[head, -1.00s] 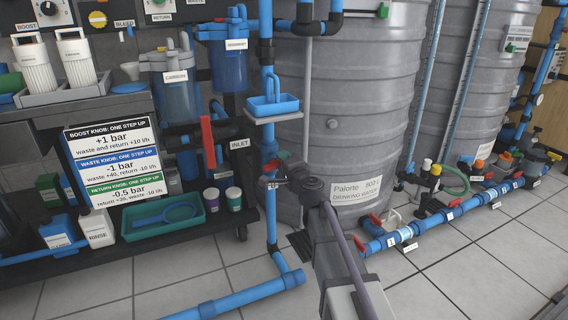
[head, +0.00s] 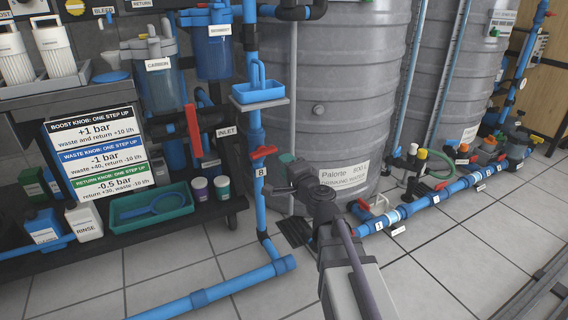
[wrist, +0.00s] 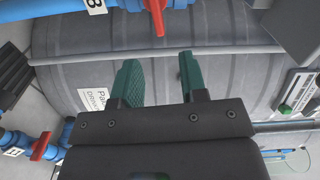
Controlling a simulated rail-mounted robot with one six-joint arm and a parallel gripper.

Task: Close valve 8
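Valve 8 (head: 262,153) has a red handle on the vertical blue pipe, above a white label "8" (head: 261,172). The handle lies across the pipe, slightly tilted. In the wrist view the handle (wrist: 156,14) is at the top edge, also across its pipe, with the label (wrist: 95,4) partly cut off. My gripper (head: 286,162) is just right of the valve and apart from it. In the wrist view its green fingers (wrist: 158,78) are spread with nothing between them, and the handle is beyond their tips.
A grey tank (head: 340,100) stands close behind my gripper. A blue tray (head: 258,92) sits on a small shelf above the valve. Another red-handled valve (head: 362,208) is on the floor pipe at right. A cart with signs and bottles stands at left. Floor tiles in front are partly clear.

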